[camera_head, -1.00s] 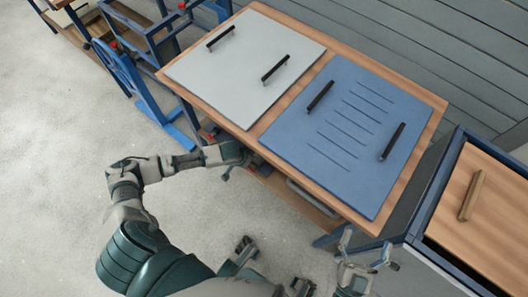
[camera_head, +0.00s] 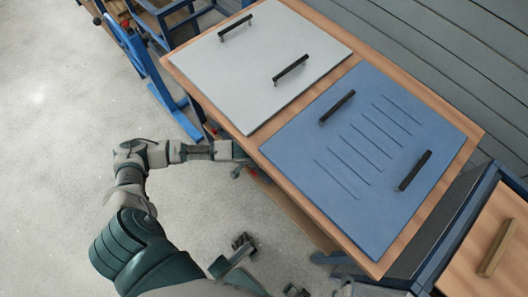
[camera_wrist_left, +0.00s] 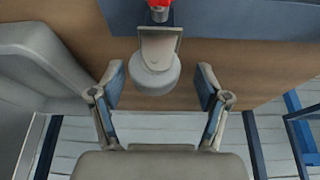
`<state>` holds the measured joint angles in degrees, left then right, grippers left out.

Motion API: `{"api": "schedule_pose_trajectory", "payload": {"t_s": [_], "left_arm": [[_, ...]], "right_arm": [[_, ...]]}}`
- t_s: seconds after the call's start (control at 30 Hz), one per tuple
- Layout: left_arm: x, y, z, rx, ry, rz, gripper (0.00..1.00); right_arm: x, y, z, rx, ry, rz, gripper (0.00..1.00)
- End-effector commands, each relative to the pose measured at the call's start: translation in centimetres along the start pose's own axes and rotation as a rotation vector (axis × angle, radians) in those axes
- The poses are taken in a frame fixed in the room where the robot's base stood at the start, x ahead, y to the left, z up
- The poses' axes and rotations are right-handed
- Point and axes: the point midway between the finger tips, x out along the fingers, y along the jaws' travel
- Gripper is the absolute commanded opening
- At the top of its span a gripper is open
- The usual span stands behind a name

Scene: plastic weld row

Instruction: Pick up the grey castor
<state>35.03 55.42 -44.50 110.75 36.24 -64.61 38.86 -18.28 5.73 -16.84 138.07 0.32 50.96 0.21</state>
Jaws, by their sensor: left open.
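The grey castor (camera_wrist_left: 155,75) shows in the left wrist view, with a pale round wheel and a flat bracket above it. It is on a wooden surface. My left gripper (camera_wrist_left: 160,84) is open, with one finger on each side of the castor's near end and gaps on both sides. In the head view, my left gripper (camera_head: 240,152) is at the near edge of the table, partly hidden under it. The castor cannot be made out there. Only a small part of my right gripper (camera_head: 348,290) seems to show at the bottom edge.
The wooden table (camera_head: 462,125) carries a light grey panel (camera_head: 255,75) and a blue panel (camera_head: 370,150), both with black handles. In the left wrist view, a red-tipped part (camera_wrist_left: 158,6) lies just beyond the castor, and a grey bin-like wall (camera_wrist_left: 40,60) stands at left.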

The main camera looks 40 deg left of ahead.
Motion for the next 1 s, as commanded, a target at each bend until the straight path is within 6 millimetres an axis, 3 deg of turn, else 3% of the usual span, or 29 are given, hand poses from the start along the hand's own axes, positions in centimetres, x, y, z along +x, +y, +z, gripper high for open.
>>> {"api": "schedule_pose_trajectory", "payload": {"t_s": [0.07, 0.3, 0.37, 0.7, 1.0], "left_arm": [[-0.2, 0.1, -0.1, 0.001, 0.002, 0.000, 0.76], [0.1, -0.1, -0.1, -0.002, 0.001, 0.005, 0.19], [0.1, -0.1, 0.0, -0.002, 0.001, 0.006, 0.06], [0.0, -0.2, 0.0, -0.001, -0.002, 0.003, 0.06], [-1.4, -0.3, -0.7, -0.001, 0.003, 0.003, 0.06]], "right_arm": [[0.1, 0.1, -0.1, 0.000, 0.000, 0.000, 0.96], [0.1, -0.2, 0.1, -0.003, -0.004, -0.004, 0.96], [0.2, -0.3, 0.2, -0.002, -0.005, -0.004, 0.96], [0.2, -0.2, 0.3, -0.003, -0.014, -0.003, 0.96], [0.9, -0.2, 1.5, -0.012, -0.131, -0.005, 0.96]]}}
